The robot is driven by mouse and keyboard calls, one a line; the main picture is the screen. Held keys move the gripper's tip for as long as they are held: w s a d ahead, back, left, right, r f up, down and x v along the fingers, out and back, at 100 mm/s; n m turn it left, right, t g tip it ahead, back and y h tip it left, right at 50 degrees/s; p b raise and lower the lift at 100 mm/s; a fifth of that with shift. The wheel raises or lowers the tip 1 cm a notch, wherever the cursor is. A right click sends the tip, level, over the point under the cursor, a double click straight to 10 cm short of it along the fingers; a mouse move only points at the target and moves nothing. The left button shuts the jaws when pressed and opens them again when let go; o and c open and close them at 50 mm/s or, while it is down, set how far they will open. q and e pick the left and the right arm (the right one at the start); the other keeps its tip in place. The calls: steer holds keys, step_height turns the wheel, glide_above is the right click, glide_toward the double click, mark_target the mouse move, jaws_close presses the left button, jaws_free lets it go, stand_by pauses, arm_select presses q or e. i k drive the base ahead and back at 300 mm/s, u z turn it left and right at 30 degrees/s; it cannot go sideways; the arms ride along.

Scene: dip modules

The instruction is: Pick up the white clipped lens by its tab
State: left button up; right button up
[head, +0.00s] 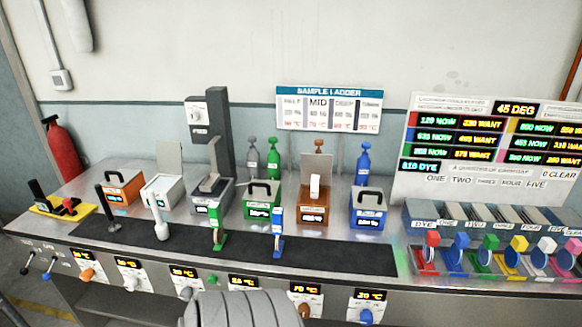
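A white upright piece with a rounded lower end (161,222) stands on the dark mat, left of the middle. It may be the white clipped lens; it is too small to make out a lens or tab for sure. Another small white piece (315,187) is at the brown box. On the same mat are a black piece (110,222), a green piece (216,230) and a blue piece (278,235). A grey ribbed form at the bottom edge seems to be part of my own body. Neither gripper can be made out.
Orange (122,188), white (160,198), green (262,206), brown (314,211) and blue (369,212) boxes line the bench behind the mat (340,254). A tall grey stand (217,135) rises behind them. A rack of coloured pieces (495,228) fills the right. Knobs line the front.

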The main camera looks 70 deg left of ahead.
mark_target(315, 179)
steer(key=u, duration=0.75)
steer(key=i, duration=0.7)
steer(key=u, duration=0.75)
